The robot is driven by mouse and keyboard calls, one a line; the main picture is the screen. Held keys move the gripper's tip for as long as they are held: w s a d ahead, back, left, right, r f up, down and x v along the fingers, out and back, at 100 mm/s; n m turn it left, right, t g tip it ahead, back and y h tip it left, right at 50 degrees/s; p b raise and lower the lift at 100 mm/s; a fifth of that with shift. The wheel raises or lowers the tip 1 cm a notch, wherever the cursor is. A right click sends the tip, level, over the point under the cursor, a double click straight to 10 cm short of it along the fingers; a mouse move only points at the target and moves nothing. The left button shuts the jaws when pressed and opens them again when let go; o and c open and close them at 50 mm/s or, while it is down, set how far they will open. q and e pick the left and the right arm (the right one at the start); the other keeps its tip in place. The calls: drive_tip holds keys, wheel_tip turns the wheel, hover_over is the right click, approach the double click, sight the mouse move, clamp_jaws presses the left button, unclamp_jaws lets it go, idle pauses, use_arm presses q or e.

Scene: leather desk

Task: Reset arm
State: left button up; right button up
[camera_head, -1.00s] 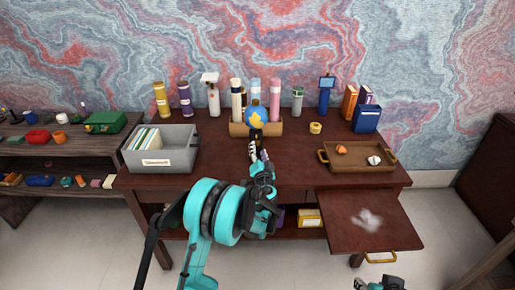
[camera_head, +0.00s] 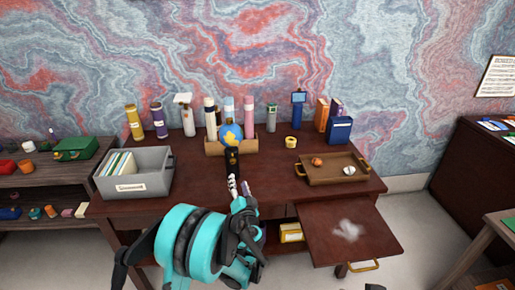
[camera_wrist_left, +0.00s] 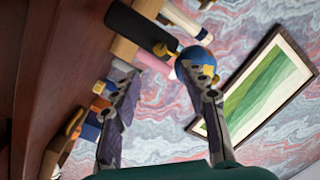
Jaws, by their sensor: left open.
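My left gripper (camera_head: 240,186) is over the front middle of the dark red desk (camera_head: 200,207). In the left wrist view its two fingers (camera_wrist_left: 160,72) are spread apart with nothing held between them. A black upright object (camera_head: 232,161) stands just beyond the fingertips; it also shows in the left wrist view (camera_wrist_left: 140,27). A blue ball with a yellow mark (camera_head: 230,135) is behind it. The ball appears behind one fingertip in the left wrist view (camera_wrist_left: 197,60). My right gripper cannot be made out; only a dark sliver shows at the bottom edge.
A grey file box (camera_head: 158,182) stands on the left. Several bottles and a wooden holder (camera_head: 214,148) line the back. A wooden tray (camera_head: 335,181) with small items is on the right.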

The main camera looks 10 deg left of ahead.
use_arm(q)
drive_tip(key=s+a+r+n+g, duration=0.2)
drive_tip(key=s+a+r+g, duration=0.1)
drive_tip(key=s, duration=0.4)
drive_tip(key=s+a+r+n+g, duration=0.2)
drive_tip(key=s+a+r, duration=0.1)
drive_tip(key=s, duration=0.3)
drive_tip(key=s+d+f+g+h, duration=0.2)
drive_tip(key=s+d+h, duration=0.1)
drive_tip(key=s, duration=0.8)
drive_tip(key=s+d+f+g+h, duration=0.2)
drive_tip(key=s+d+f+h, duration=0.1)
drive_tip(key=s, duration=0.9)
drive_tip(key=shift+d+n+g+h, duration=0.3)
drive_tip(key=shift+d+h, duration=0.1)
drive_tip(key=shift+d, duration=0.3)
